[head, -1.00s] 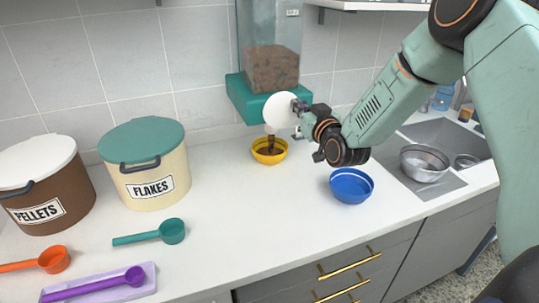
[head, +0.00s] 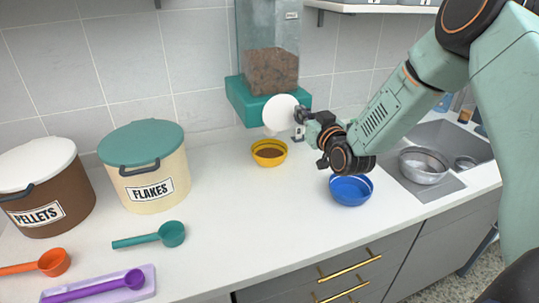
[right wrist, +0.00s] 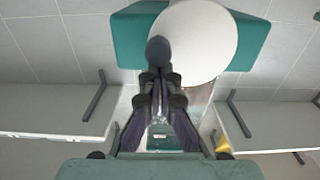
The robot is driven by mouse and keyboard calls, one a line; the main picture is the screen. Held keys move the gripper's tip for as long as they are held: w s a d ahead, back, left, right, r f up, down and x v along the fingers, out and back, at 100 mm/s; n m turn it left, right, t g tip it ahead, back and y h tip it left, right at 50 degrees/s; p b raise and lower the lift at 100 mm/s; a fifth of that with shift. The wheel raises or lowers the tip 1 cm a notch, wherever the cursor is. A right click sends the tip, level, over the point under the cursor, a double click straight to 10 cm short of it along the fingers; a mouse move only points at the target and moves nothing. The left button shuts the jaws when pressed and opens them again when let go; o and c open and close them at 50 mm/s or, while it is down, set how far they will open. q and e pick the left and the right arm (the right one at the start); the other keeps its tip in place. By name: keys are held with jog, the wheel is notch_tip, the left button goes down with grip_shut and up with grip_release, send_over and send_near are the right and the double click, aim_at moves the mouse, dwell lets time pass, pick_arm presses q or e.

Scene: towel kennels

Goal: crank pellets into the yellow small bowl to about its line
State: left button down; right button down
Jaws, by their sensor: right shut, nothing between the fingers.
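The yellow small bowl (head: 269,153) stands on the counter below the dispenser, with brown pellets in it; I cannot make out its line. The dispenser has a clear hopper (head: 271,70) holding brown pellets above a teal base (head: 238,100). Its white round crank disc (head: 281,112) faces me, and the disc also shows in the right wrist view (right wrist: 205,45). My right gripper (head: 300,114) is shut and empty at the right edge of the disc, by its dark knob (right wrist: 158,50). My left gripper is not in view.
A blue bowl (head: 351,190) stands on the counter below my right wrist. A sink (head: 440,140) with a metal bowl (head: 424,165) is at the right. Bins marked PELLETS (head: 45,190) and FLAKES (head: 150,170) and several scoops are at the left. The middle counter is clear.

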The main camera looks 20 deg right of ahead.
jog(key=s+p, duration=0.4)
jog(key=s, duration=0.3)
jog(key=shift+s+a, duration=0.15)
jog(key=shift+a, duration=0.05)
jog(key=shift+r, duration=0.1)
dwell(0.4)
